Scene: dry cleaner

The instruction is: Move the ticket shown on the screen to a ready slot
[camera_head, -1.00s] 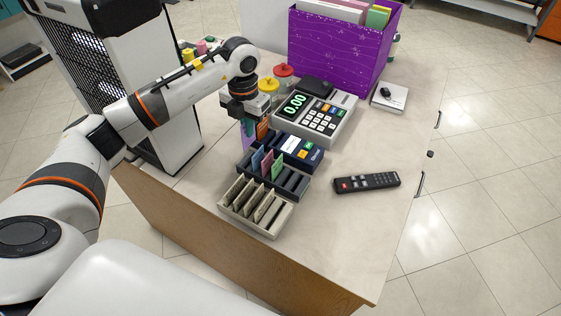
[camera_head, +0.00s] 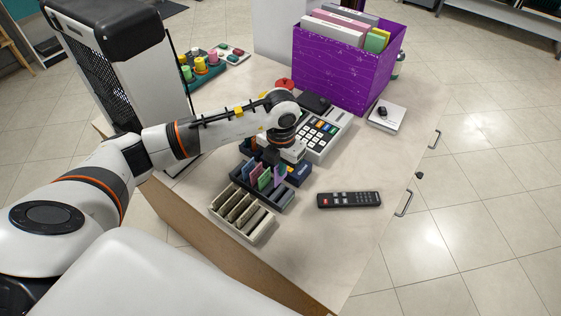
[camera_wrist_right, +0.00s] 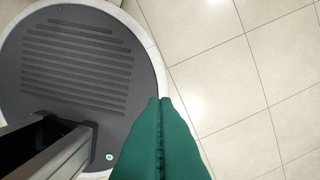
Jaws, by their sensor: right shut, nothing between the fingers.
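My left gripper (camera_head: 272,160) is over the dark slotted rack (camera_head: 284,199) in the head view. A purple ticket (camera_head: 281,175) hangs at its fingers, which look closed on it; the tips are partly hidden. The ticket is at the right part of the rack; I cannot tell whether it is in a slot. A beige slotted rack (camera_head: 262,235) with several pale tickets is in front. My right gripper (camera_wrist_right: 160,101), with green fingers, is shut and empty over the floor. No screen showing a ticket is legible.
A black remote (camera_head: 349,200) lies to the right. A purple file box (camera_head: 345,70) stands at the back. The counter's front right is clear.

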